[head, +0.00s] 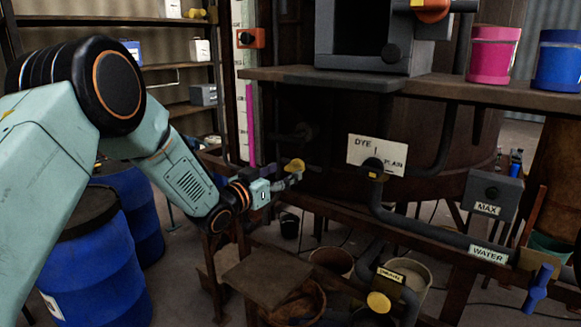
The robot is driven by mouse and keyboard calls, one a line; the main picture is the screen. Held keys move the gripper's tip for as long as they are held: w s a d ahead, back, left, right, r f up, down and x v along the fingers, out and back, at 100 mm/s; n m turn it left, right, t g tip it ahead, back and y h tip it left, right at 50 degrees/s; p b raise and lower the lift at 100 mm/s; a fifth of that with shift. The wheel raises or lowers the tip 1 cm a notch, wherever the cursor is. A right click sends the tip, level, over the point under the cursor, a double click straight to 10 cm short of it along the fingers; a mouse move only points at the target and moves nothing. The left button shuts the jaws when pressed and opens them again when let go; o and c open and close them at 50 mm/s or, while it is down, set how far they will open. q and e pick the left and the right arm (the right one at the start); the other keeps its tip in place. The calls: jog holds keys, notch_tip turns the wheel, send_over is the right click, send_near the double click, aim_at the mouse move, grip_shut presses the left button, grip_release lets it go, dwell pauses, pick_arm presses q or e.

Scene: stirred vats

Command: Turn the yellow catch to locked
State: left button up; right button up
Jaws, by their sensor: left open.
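My left gripper (284,180) is near the middle of the picture, in front of the dark vat, with its arm coming in from the left. Its jaws are open and small in this view. A small yellow piece (295,165) shows right at its fingertips; I cannot tell whether they touch. A round yellow knob (378,302) sits low on the dark pipework, under a small yellow label (391,275) too small to read surely. Another small yellow part (376,175) is below the DYE/PLAIN plate (377,154). I cannot tell which is the catch. My right gripper is not in view.
A shelf (480,92) above carries a pink pot (493,55) and a blue pot (557,60). Blue drums (95,262) stand at left. Buckets (332,262) are on the floor.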

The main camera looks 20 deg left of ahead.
aim_at(290, 168)
pick_arm(q)
jog(key=w, duration=0.2)
jog(key=shift+w+d+f, duration=0.1)
jog(key=shift+w, duration=0.25)
jog(key=shift+w+d, duration=0.3)
jog(key=shift+d, duration=0.2)
jog(key=shift+a, duration=0.35)
jog(key=c, duration=0.4)
jog(key=shift+d, duration=0.25)
jog(key=c, duration=0.5)
jog(key=shift+a, duration=0.15)
jog(key=shift+c, duration=1.3)
